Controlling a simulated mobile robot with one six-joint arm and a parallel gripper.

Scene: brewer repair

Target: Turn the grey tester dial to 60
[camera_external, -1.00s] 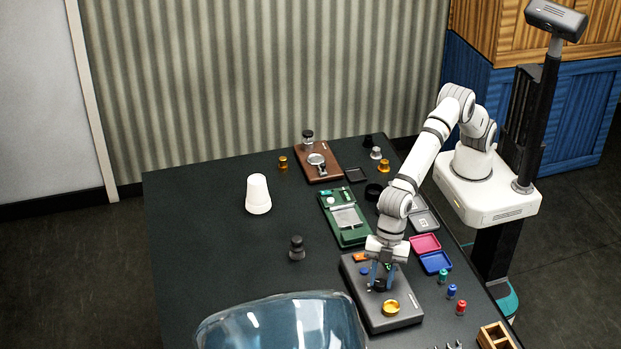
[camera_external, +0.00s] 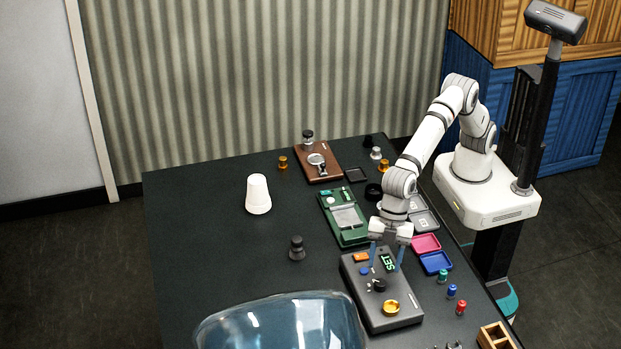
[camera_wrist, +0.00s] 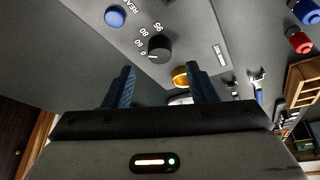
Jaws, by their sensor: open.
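The grey tester (camera_external: 372,308) lies on the dark table and also shows in the wrist view (camera_wrist: 185,15). Its dial (camera_external: 379,286) is a dark round knob. In the wrist view the dial (camera_wrist: 160,48) has the marks 0, 60, 80 and 95 around it. A white pointer line on the knob points to the lower left, near the 0; its exact setting is hard to read. The tester's display (camera_external: 387,261) shows green letters like "SET". My gripper (camera_external: 385,268) is open and empty above the tester, raised clear of the dial; its blue fingers show in the wrist view (camera_wrist: 159,70).
The tester also carries a blue button (camera_external: 364,271), an orange part (camera_external: 361,257) and a gold cup (camera_external: 391,308). A green case (camera_external: 333,203) and pink (camera_external: 425,238) and blue (camera_external: 447,262) trays lie close by. A clear blue dome (camera_external: 270,325) stands in front.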

